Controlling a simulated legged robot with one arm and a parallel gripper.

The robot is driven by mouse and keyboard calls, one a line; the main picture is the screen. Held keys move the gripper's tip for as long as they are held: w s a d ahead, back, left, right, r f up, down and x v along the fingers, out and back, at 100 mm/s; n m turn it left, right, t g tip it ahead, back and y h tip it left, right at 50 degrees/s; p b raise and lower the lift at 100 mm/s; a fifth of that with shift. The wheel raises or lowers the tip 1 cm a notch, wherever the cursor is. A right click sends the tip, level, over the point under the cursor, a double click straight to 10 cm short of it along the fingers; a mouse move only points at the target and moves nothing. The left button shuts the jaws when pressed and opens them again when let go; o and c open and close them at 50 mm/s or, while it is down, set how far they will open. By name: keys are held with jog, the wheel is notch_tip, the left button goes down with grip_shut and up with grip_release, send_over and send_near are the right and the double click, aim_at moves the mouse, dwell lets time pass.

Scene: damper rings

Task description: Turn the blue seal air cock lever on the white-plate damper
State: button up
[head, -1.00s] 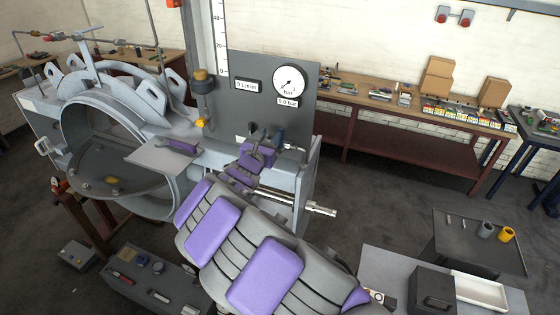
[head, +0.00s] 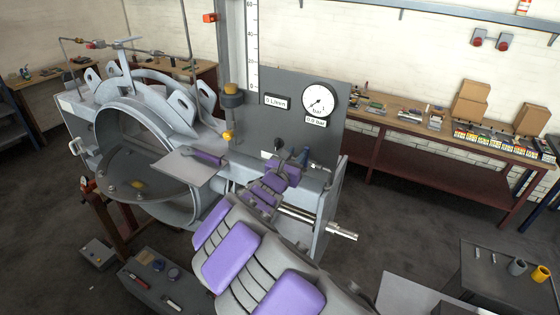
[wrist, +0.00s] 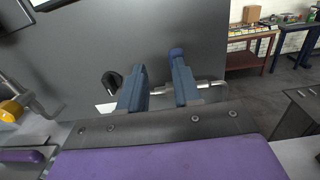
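The damper (head: 135,135) is a large pale grey ring at the left. Beside it stands a grey panel (head: 335,140). A black knob (head: 279,144) and a small blue lever (head: 303,156) show at the panel's foot, just beyond my gripper (head: 290,168). A white plate (head: 266,155) shows partly there. In the wrist view my gripper (wrist: 158,85) has its two blue-grey fingers apart. The dark blue lever tip (wrist: 176,52) shows at the top of the right finger, its lower part hidden; contact is unclear. The black knob (wrist: 112,82) is left of the left finger.
The round gauge (head: 319,101) reads 0.0 bar, and the flow display (head: 277,101) appears to read 0 L/min. A flat shelf (head: 183,170) holds a purple-handled item. A metal rod (head: 335,228) sticks out at right. A workbench (head: 430,140) lines the back wall.

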aim_at(306, 160)
jog(key=shift+d+f, duration=0.35)
jog(key=shift+d, duration=0.55)
jog(key=shift+s+d+h, duration=0.3)
jog(key=shift+s+d, duration=0.05)
jog(key=shift+d, duration=0.4)
jog(key=c, duration=0.4)
jog(key=o, duration=0.4)
jog(key=shift+w+a, duration=0.15)
jog(key=shift+a, duration=0.3)
jog(key=shift+w+a+r, duration=0.1)
jog(key=shift+w+a, duration=0.05)
jog(key=shift+a, duration=0.3)
